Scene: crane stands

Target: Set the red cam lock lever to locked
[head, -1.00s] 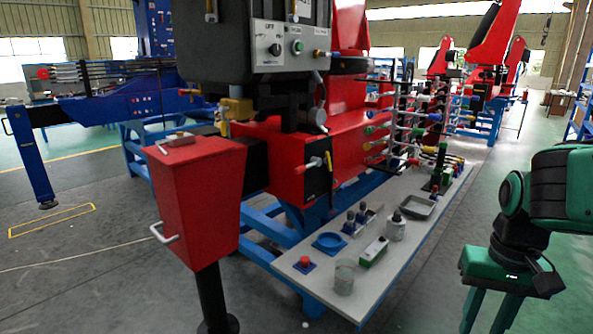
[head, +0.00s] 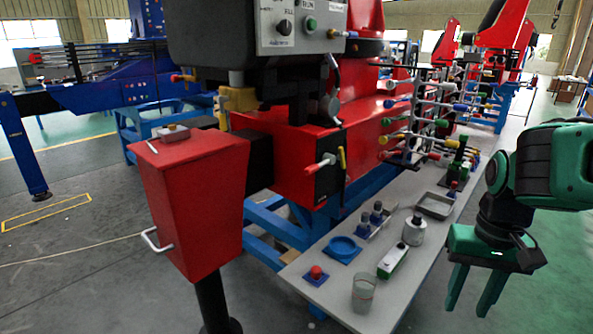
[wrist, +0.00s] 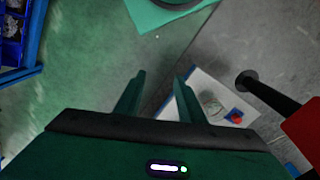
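A lever with a red grip (head: 318,165) sticks out from a black plate on the side of the red crane housing (head: 285,160), near the middle of the head view. A yellow handle (head: 342,158) stands upright beside it. Other red-tipped handles show on the rack to its right, and I cannot tell for certain which one is the cam lock. No lock marking is readable. My green gripper (head: 474,288) is at the right, well apart from the lever, pointing down. Its fingers are spread and empty, also in the wrist view (wrist: 157,90).
A grey bench (head: 400,290) lies between my gripper and the housing, holding a red button (head: 316,272), a blue dish (head: 342,249), a glass beaker (head: 363,291) and a metal tray (head: 434,205). A red bin-shaped box (head: 195,205) stands on a black post at left. Floor around my gripper is clear.

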